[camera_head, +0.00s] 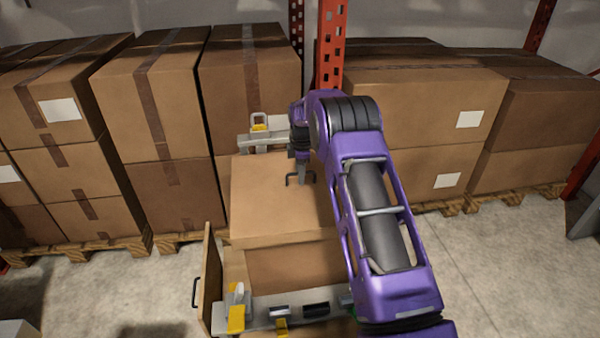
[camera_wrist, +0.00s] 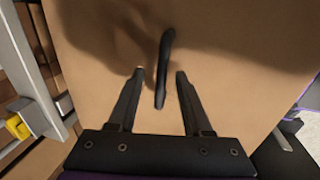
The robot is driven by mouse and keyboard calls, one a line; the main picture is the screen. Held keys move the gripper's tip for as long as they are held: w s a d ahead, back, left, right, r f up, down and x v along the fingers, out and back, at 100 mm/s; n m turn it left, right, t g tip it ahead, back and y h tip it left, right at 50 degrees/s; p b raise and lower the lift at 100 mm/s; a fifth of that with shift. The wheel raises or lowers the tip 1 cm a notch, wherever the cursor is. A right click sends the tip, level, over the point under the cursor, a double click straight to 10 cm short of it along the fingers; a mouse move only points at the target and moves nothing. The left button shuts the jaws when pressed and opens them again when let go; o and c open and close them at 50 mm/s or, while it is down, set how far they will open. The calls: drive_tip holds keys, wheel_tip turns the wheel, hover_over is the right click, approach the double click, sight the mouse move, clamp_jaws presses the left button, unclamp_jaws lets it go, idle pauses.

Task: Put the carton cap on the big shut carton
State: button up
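A brown cardboard piece with a flat top (camera_head: 265,205) and a small black handle (camera_head: 290,180) lies ahead of me; it looks like the carton cap. In the wrist view the brown top (camera_wrist: 235,30) fills most of the picture and the handle (camera_wrist: 164,70) stands up from it. My gripper (camera_wrist: 160,74) is open, one finger on each side of the handle, with gaps visible. In the head view my gripper (camera_head: 303,178) is at the handle, partly hidden by my arm. I cannot tell which carton is the big shut one or what supports the brown top.
In front of the brown top is a brown recess (camera_head: 295,265), with an upright panel (camera_head: 208,280) with a black handle at its left. A grey rail (camera_head: 262,316) with yellow parts runs in front. Another rail (camera_head: 255,142) lies behind. Stacked cartons (camera_head: 150,90) line the back.

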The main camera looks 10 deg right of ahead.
drive_tip(key=s+r+p, duration=0.1)
drive_tip(key=s+r, duration=0.2)
drive_tip(key=r, duration=1.4)
drive_tip(key=shift+s+p, duration=0.2)
drive_tip(key=shift+p, duration=0.2)
